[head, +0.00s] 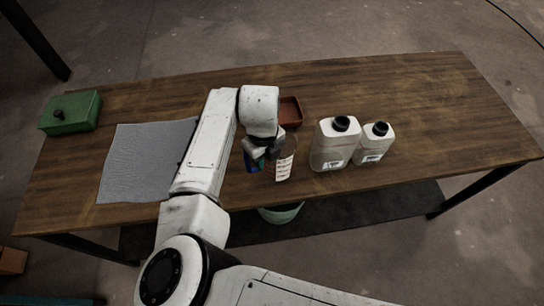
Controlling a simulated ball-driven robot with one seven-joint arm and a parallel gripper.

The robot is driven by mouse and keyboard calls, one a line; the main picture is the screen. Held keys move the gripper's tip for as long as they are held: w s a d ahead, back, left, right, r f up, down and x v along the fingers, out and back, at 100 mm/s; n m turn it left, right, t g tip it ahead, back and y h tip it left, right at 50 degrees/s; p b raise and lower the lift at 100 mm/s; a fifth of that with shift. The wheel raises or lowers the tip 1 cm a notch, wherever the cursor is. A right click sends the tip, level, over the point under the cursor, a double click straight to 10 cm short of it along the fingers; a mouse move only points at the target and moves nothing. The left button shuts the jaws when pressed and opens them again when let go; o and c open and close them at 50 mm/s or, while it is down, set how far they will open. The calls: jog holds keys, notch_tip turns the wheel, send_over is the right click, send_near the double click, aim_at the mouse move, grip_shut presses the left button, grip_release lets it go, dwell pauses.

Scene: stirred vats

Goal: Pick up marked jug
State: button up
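Two whitish jugs with black caps stand upright on the wooden table, right of my gripper. The larger jug (331,146) has a small label low on its front. The smaller jug (374,146) stands close to its right and also has a label. I cannot tell which of them is the marked one. A brown, see-through container (291,152) with a white written label stands left of the jugs. My gripper (264,155) points down at this container's upper left and partly hides it. I cannot tell whether the fingers touch it or whether they are open.
A small blue thing (251,164) shows under my gripper. A reddish-brown tray (291,111) lies behind it. A grey cloth (135,165) and a green box (72,112) lie at the left. A pale green bucket (281,215) is below the table's front edge. The table's right end is clear.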

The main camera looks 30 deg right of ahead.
jog(key=shift+c, duration=0.3)
grip_shut()
jog(key=shift+r, duration=0.1)
